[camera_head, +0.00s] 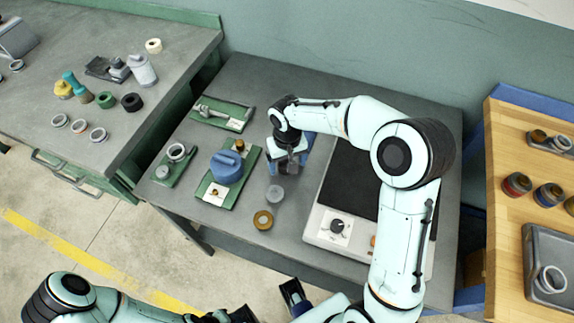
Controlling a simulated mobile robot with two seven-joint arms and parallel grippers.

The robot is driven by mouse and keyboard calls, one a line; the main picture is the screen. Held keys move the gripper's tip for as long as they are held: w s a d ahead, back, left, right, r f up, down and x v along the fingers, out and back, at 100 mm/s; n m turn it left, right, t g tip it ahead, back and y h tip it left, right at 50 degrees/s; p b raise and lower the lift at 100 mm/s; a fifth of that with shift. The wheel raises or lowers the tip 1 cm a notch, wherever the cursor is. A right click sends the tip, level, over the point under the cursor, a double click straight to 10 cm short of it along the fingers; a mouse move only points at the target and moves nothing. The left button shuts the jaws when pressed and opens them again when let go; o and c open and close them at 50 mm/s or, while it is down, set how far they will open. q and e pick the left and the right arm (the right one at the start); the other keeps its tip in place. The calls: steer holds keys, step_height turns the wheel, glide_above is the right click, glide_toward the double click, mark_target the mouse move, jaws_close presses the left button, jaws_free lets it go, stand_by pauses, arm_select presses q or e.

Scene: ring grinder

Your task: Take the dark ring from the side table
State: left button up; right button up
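A black ring (131,102) lies flat on the grey bench (165,55) at the left. Dark thick rings (517,184) also stand on the wooden table (505,240) at the right; which table is the side table is not clear. My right gripper (287,165) points down over the middle table, far from both; its fingers are partly hidden and its opening is unclear. My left gripper (268,308) is at the bottom edge, mostly cut off, away from the rings.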

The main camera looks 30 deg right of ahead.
steer(key=c, duration=1.2)
steer(key=shift+r, duration=0.15)
